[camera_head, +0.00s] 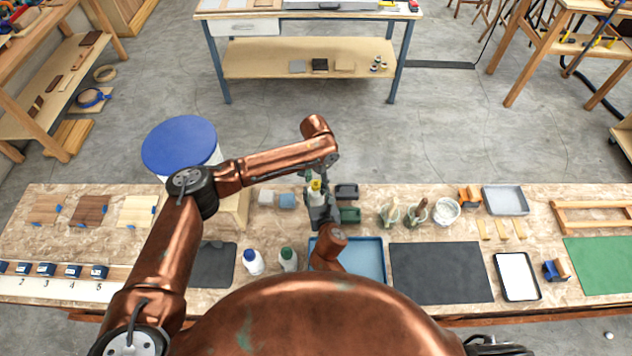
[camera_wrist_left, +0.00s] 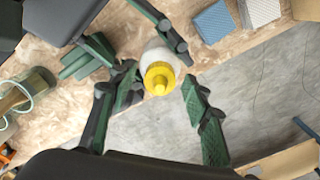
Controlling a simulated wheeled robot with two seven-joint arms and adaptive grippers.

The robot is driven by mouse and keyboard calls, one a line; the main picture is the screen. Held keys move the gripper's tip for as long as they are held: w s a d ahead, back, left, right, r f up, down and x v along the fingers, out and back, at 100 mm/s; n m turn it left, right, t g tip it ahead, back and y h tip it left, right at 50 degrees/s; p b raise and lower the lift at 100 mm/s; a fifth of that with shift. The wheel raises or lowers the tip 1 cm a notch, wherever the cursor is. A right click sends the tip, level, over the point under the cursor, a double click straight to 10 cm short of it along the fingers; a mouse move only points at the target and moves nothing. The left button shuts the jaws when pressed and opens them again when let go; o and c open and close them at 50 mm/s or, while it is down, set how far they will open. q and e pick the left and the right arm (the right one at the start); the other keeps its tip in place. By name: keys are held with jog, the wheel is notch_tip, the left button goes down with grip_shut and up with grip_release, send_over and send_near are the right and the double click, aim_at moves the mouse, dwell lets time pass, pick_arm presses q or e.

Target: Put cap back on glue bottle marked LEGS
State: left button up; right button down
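A pale bottle (camera_wrist_left: 158,52) with a yellow top (camera_wrist_left: 160,78) stands between the fingers of my left gripper (camera_wrist_left: 165,105) in the left wrist view. The left-hand finger is close to the bottle; a gap shows at the right-hand finger, so the gripper looks open. In the head view my left gripper (camera_head: 319,205) is over the middle of the bench, with the yellow top (camera_head: 316,186) showing beside it. White bottles with a blue cap (camera_head: 252,262) and a green cap (camera_head: 288,259) stand nearer me. No label is readable.
A blue tray (camera_head: 372,258) and dark mat (camera_head: 441,272) lie right of the bottles. Dark and green blocks (camera_head: 349,215) sit right of the gripper, a blue block (camera_head: 287,200) to its left. Pots with brushes (camera_head: 417,213) stand further right. The bench's far edge is close.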

pick_arm(q)
notch_tip(320, 180, up, 12)
dwell(0.7)
pick_arm(e)
jog(key=c, duration=1.1)
grip_release()
jog(key=v, duration=1.2)
jog(key=shift+r, duration=0.1)
